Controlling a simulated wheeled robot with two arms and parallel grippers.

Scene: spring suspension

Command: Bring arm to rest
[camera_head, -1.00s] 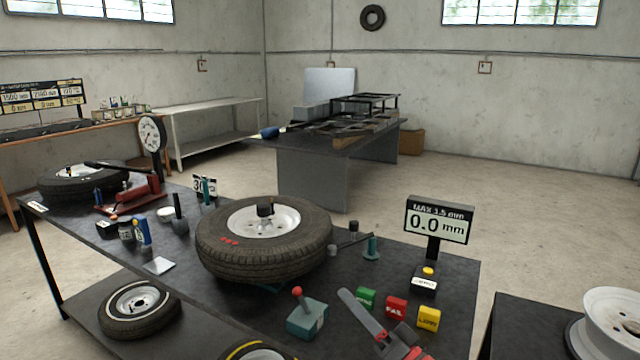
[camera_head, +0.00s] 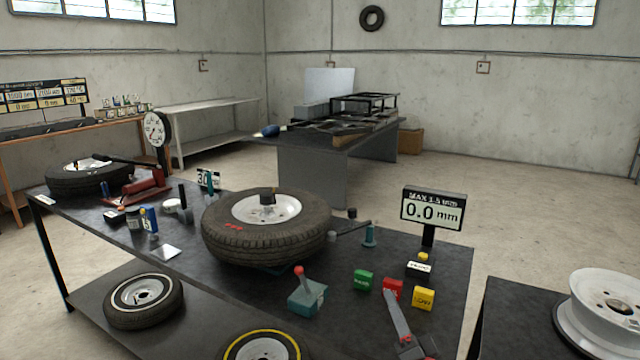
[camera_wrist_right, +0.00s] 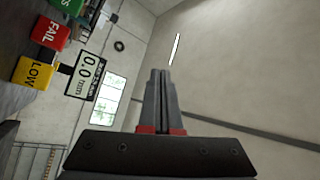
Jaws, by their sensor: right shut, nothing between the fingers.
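My right gripper (camera_head: 391,298) is low in the head view, at the near edge of the dark workbench, in front of the red block. Its grey fingers are closed together with nothing between them. In the right wrist view the shut fingers (camera_wrist_right: 158,88) point up toward the bare wall and ceiling, apart from any object. My left gripper is in neither view.
The workbench (camera_head: 330,330) carries a tire on a wheel (camera_head: 268,245), a teal lever box (camera_head: 306,298), green (camera_head: 363,280), red (camera_head: 393,289) and yellow (camera_head: 423,298) blocks, and a 0.0 mm display (camera_head: 432,210). A white rim (camera_head: 603,300) stands at right.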

